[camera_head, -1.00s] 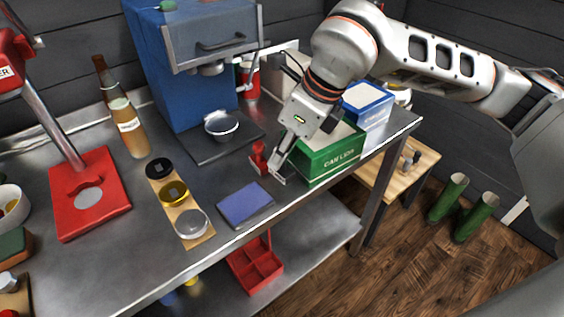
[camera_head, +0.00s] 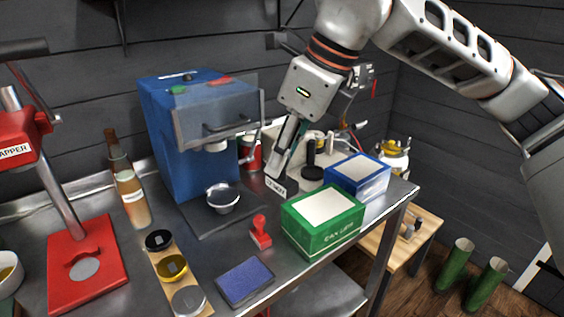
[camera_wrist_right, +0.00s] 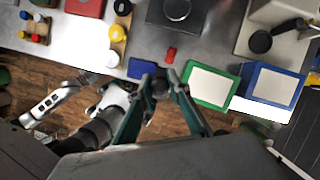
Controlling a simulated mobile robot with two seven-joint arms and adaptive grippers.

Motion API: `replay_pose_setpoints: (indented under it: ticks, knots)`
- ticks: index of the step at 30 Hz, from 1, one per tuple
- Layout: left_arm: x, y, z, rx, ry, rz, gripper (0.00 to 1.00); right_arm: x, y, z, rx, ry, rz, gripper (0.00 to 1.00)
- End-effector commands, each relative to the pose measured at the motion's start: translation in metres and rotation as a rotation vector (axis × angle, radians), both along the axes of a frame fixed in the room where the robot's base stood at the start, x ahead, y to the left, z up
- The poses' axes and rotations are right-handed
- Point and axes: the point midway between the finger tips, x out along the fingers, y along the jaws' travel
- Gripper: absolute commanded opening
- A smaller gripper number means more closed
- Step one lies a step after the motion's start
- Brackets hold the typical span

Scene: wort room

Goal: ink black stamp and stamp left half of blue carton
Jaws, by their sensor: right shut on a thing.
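My right gripper (camera_head: 281,178) hangs above the table behind the red stamp, beside the green carton. It is shut on the black stamp (camera_head: 291,185), which is partly hidden by the fingers. In the right wrist view the stamp's dark round top (camera_wrist_right: 159,87) sits between the fingertips. The blue carton (camera_head: 358,178), with a white top panel, stands right of the green carton; it also shows in the right wrist view (camera_wrist_right: 272,86). A blue ink pad (camera_head: 245,282) lies flat near the table's front edge.
The green carton (camera_head: 322,221) stands beside the blue carton. A small red stamp (camera_head: 260,234) stands between the ink pad and green carton. A blue machine (camera_head: 180,135) with a metal cup (camera_head: 222,198), several tins and a red press (camera_head: 85,270) stand further left.

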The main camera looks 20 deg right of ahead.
Motion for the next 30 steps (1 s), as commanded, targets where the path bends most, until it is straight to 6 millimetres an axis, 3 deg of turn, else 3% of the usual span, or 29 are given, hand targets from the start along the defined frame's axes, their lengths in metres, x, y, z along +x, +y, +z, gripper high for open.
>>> replay_pose_setpoints:
  ticks: [3,4,6,7,8,9,16,24,30]
  knots:
    - [0.001,0.0,0.001,-0.001,-0.002,0.0,0.4,0.0,0.0,0.0,0.0,0.0,0.0,0.0]
    - [0.001,0.0,0.002,-0.001,-0.003,0.0,0.4,0.0,0.0,0.0,0.0,0.0,0.0,0.12]
    - [0.001,0.0,0.003,-0.001,-0.004,0.0,0.4,0.0,0.0,0.0,0.001,-0.001,0.0,0.0]
    - [0.001,-0.001,0.003,-0.001,-0.005,0.0,0.4,0.0,0.0,0.0,0.001,-0.001,0.0,0.0]
    - [0.001,-0.001,0.003,-0.001,-0.005,0.0,0.4,0.0,0.0,0.0,0.001,-0.001,0.0,0.15]
    - [0.002,-0.001,0.003,-0.001,-0.006,0.0,0.4,0.0,0.0,0.0,0.0,-0.001,0.0,0.04]
    - [0.001,-0.001,0.001,-0.001,-0.004,0.0,0.4,0.0,0.004,-0.007,-0.004,0.003,0.035,0.04]
    - [-0.002,0.001,-0.015,0.012,0.005,-0.004,0.4,-0.011,0.049,-0.071,-0.024,0.021,0.432,0.04]
    - [0.001,0.004,-0.018,0.023,-0.002,-0.004,0.4,-0.022,0.078,-0.106,-0.006,0.01,0.7,0.04]
